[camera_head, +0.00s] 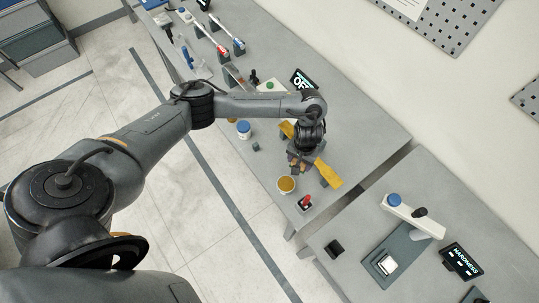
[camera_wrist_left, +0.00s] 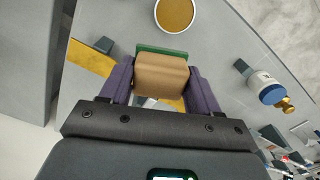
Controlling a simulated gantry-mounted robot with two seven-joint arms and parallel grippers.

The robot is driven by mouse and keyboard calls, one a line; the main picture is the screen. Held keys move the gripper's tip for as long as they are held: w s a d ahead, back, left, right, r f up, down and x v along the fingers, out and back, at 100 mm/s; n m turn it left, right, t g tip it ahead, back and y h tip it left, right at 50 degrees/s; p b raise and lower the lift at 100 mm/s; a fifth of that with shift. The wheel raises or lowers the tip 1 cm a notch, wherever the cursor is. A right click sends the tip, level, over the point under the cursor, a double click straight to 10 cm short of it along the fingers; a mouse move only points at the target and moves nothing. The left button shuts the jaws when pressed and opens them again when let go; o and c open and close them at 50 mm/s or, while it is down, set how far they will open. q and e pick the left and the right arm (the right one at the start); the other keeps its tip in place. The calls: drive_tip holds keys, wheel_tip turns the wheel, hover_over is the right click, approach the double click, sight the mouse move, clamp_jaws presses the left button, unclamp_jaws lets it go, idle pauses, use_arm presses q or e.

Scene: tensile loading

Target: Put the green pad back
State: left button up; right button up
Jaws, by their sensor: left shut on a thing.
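In the left wrist view, a tan block (camera_wrist_left: 161,76) sits between the two purple fingers of my left gripper (camera_wrist_left: 162,84). A green strip (camera_wrist_left: 160,50), seemingly the green pad, shows along the far edge of the tan block and looks joined to it. The gripper is shut on this piece. In the head view my left gripper (camera_head: 302,160) hangs over the table above a yellow bar (camera_head: 328,172), which sticks out on both sides of it. The held piece is mostly hidden there by the gripper. My right gripper is not in view.
A tub with a yellow-brown top (camera_head: 286,184) stands near the table's front edge. A blue-lidded jar (camera_head: 243,127) and a small dark block (camera_head: 256,146) are to the left. A red-knobbed device (camera_head: 305,202) is close by.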

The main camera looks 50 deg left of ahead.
use_arm(q)
drive_tip(key=s+a+f+b, duration=0.1)
drive_tip(key=a+f, duration=0.2)
drive_tip(key=s+a+f+b, duration=0.2)
drive_tip(key=a+f, duration=0.1)
drive_tip(key=a, duration=0.1)
drive_tip(key=s+a+f+b, duration=0.1)
drive_tip(key=a+f, duration=0.3)
drive_tip(key=shift+s+a+f+b, duration=0.1)
drive_tip(key=shift+s+a+b, duration=0.1)
drive_tip(key=shift+b, duration=0.2)
drive_tip(key=shift+f+b, duration=0.35)
drive_tip(key=shift+f, duration=1.7)
drive_tip(key=o, duration=1)
drive_tip(key=shift+f, duration=0.1)
wheel_tip(320, 180, up, 12)
drive_tip(key=p, duration=0.3)
drive_tip(key=shift+p, duration=0.4)
